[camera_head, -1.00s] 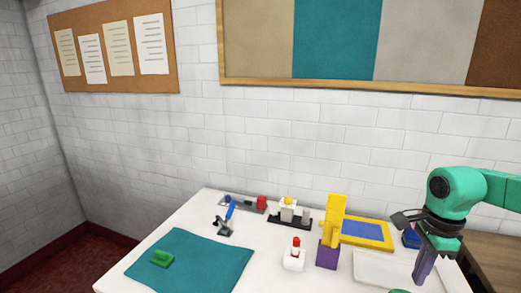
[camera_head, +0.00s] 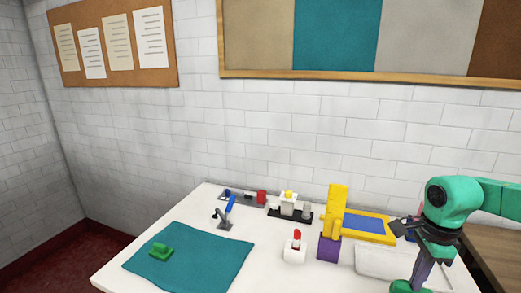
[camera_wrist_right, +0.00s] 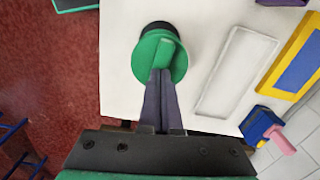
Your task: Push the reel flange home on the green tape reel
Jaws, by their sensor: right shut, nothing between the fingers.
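The green tape reel (camera_wrist_right: 177,66) shows in the right wrist view as a round green disc with a raised green bar across its face. A black round part (camera_wrist_right: 157,27) shows behind its far edge. I cannot tell whether the flange is fully seated. My right gripper (camera_wrist_right: 161,74) is shut and empty, its fingertips at the near end of the bar; I cannot tell whether they touch it. In the head view the reel (camera_head: 402,286) is cut off by the bottom edge, with the right gripper (camera_head: 421,276) above it. My left gripper is not in view.
A clear shallow tray (camera_head: 380,263) and a yellow-framed blue panel (camera_head: 368,225) lie near the reel. A purple block with a yellow upright (camera_head: 328,248) and a white bottle with a red top (camera_head: 294,251) stand left. A teal cloth (camera_head: 205,262) carries a green piece (camera_head: 161,251).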

